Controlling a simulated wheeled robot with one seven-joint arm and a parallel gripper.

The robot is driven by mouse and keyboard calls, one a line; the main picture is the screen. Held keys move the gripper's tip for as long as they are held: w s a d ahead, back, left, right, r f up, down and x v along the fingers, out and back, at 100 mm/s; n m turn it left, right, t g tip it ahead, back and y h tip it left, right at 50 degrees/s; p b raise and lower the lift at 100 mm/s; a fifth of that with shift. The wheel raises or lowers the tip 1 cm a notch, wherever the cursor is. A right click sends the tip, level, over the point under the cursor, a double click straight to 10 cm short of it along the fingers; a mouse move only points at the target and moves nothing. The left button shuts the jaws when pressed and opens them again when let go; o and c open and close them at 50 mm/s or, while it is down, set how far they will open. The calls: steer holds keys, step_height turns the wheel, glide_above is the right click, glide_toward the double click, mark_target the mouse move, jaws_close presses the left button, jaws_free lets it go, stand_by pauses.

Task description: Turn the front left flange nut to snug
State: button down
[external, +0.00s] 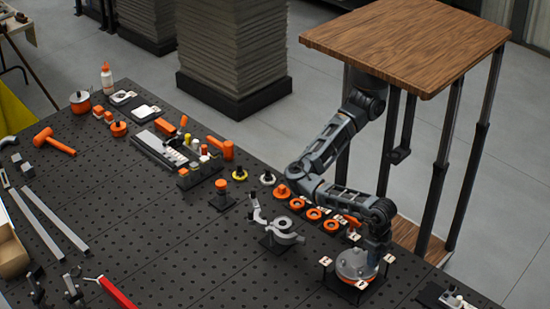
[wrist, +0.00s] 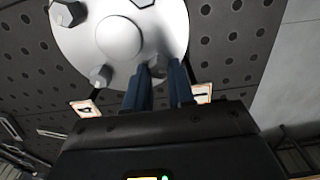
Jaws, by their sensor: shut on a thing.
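The round metal flange (external: 352,266) sits on a dark base plate at the front right of the bench. In the wrist view its pale disc (wrist: 165,30) fills the top, with a domed hub (wrist: 118,38) in the middle. A hex nut (wrist: 68,13) shows at the disc's upper left and another nut (wrist: 100,76) at its lower left. My gripper (wrist: 159,68) reaches the near rim, its two dark blue fingers shut on a nut that is mostly hidden between them. In the external view my gripper (external: 374,262) is over the flange's right side, its fingertips hard to make out.
Small white tags (external: 325,261) stand around the flange's base plate. A grey clamp-like fixture (external: 283,229) stands to the left, and several orange rings (external: 313,213) lie behind.

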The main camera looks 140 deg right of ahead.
steer(key=m+p, duration=0.1)
steer(key=p, duration=0.1)
steer(key=m+p, duration=0.1)
steer(key=shift+r+p, duration=0.25)
steer(key=shift+p, duration=0.15)
steer(key=m+p, duration=0.2)
steer(key=p, duration=0.1)
steer(key=shift+f+m, duration=0.1)
steer(key=shift+m, duration=0.3)
steer(key=shift+w+f+m+p, duration=0.1)
steer(key=shift+m+p, duration=0.4)
steer(key=shift+p, duration=0.05)
steer(key=c, duration=1)
jaws_free()
steer(key=shift+o, duration=0.2)
steer(key=shift+w+d+f, duration=0.1)
